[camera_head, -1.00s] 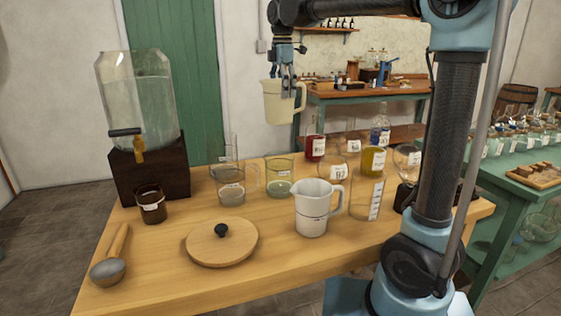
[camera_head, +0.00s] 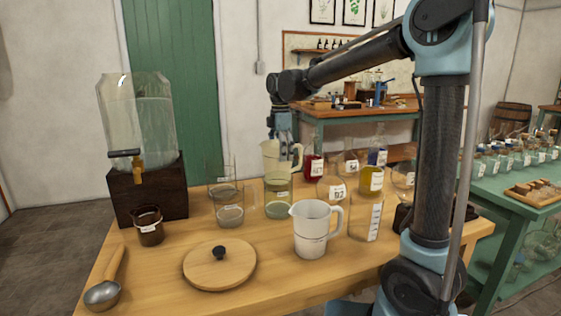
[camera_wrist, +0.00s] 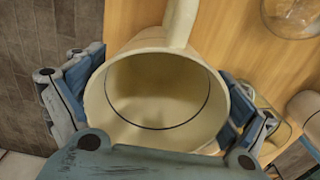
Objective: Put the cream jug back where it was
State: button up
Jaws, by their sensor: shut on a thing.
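The cream jug (camera_head: 279,158) is upright near the back edge of the wooden table, in my gripper (camera_head: 280,138). In the head view its lower part is behind a glass beaker with green contents (camera_head: 278,200), so I cannot tell whether it touches the table. In the wrist view I look down into the empty jug (camera_wrist: 155,95), its handle pointing up in the picture. My gripper's fingers (camera_wrist: 158,100) are on both sides of the jug, shut on it. A white jug (camera_head: 312,232) stands nearer the front of the table.
Glass beakers (camera_head: 229,208) and labelled flasks with red (camera_head: 313,168) and yellow (camera_head: 371,179) contents stand around the jug. A round wooden lid (camera_head: 235,270), brown cup (camera_head: 149,228), ladle (camera_head: 103,292) and water dispenser (camera_head: 138,120) are to the left.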

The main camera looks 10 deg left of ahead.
jog(key=shift+f, duration=1.25)
jog(key=o, duration=1.4)
jog(key=shift+f, duration=0.1)
jog(key=r, duration=1.7)
jog(key=shift+s+a+r, duration=0.1)
jog(key=shift+a+r, duration=0.05)
jog(key=shift+a, duration=0.05)
